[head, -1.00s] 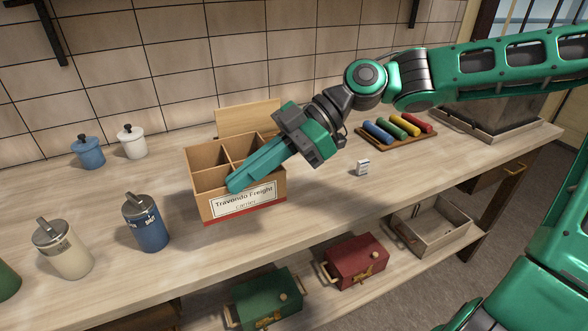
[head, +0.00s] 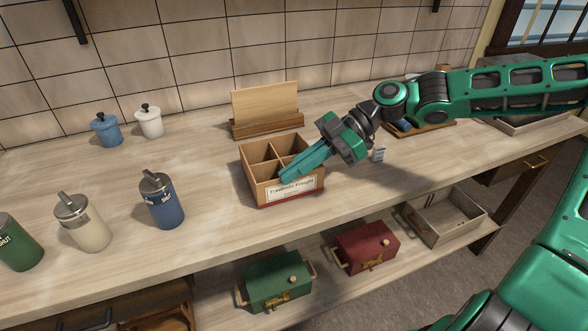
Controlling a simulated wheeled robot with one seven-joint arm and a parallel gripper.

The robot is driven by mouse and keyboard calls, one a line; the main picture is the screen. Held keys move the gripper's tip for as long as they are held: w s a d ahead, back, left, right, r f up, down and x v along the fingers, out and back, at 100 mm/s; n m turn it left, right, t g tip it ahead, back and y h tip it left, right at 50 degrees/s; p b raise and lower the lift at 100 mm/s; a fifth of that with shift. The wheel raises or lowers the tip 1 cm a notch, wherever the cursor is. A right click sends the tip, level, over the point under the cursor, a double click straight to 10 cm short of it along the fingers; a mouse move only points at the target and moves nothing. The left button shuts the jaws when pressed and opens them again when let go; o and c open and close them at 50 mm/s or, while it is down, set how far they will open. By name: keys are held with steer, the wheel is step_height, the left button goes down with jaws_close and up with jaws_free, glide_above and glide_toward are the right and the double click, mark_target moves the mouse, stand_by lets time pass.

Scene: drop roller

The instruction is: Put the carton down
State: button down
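The carton (head: 291,191) is an open brown box with dividers, several compartments and a white label on its front reading "Travando Freight". It is upright at the middle of the counter in the head view. My gripper (head: 288,174) reaches into it from the upper right, its teal fingers slanting down over the dividers near the front label. The gripper appears shut on the carton, though the fingers overlap and the exact grip is hidden. The carton's base is at or very near the counter top; I cannot tell whether it touches.
A wooden stand with an upright board (head: 265,104) is close behind the carton. A blue shaker (head: 162,202) and a cream shaker (head: 83,224) stand to the left. A small white object (head: 378,155) is to the right. Counter (head: 215,190) between the blue shaker and carton is clear.

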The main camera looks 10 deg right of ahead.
steer(key=shift+f, duration=0.15)
steer(key=c, duration=2)
jaws_free()
steer(key=v, duration=1.2)
